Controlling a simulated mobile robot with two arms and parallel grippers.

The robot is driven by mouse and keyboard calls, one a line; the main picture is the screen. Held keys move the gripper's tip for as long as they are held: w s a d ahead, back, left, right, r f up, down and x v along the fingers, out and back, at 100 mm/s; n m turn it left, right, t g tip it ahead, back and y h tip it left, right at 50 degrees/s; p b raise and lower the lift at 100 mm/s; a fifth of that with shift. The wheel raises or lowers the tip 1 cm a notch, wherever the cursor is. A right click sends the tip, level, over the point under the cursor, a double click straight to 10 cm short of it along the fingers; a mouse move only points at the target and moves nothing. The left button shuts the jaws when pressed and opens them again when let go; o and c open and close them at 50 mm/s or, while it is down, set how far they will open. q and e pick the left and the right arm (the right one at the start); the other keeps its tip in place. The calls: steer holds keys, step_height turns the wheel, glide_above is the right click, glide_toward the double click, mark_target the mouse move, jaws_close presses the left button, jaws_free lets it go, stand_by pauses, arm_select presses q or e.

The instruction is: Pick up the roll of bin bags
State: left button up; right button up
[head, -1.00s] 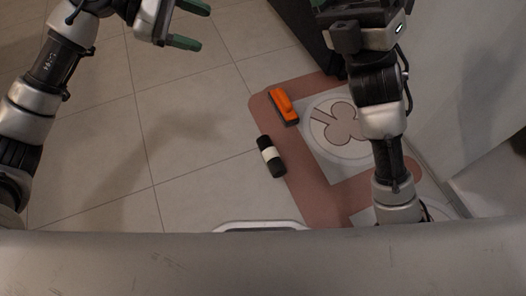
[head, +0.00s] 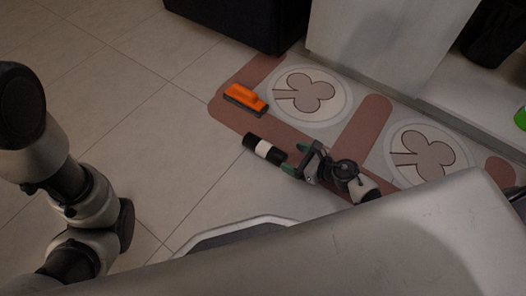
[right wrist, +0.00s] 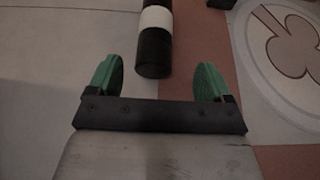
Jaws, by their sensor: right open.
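The roll of bin bags, black with a white band (head: 263,149), lies on the tiled floor at the edge of the mat in the head view. In the right wrist view the roll (right wrist: 155,50) lies just beyond the fingertips, in line with the gap between them. My right gripper (head: 292,161) is low near the floor by the roll's right end. It is open and empty, its green fingers spread apart in the right wrist view (right wrist: 160,80). My left arm shows at the left of the head view, but its gripper's fingers do not show.
A brown and grey mat (head: 350,128) with clover patterns lies right of the roll. An orange brush (head: 246,98) lies on its left part. A dark cabinet (head: 228,22) and a pale one (head: 385,38) stand behind. Tiled floor to the left is clear.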

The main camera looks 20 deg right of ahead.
mark_target(281, 156)
steer(key=shift+x, duration=0.95)
steer(key=b+x, duration=0.3)
steer(key=x, duration=0.1)
steer(key=shift+s+a+f, duration=0.25)
steer(key=shift+f, duration=0.1)
steer(key=shift+w+a+f, duration=0.1)
steer(key=shift+w+a, duration=0.2)
steer(key=shift+w, duration=0.1)
steer(key=c, duration=1.1)
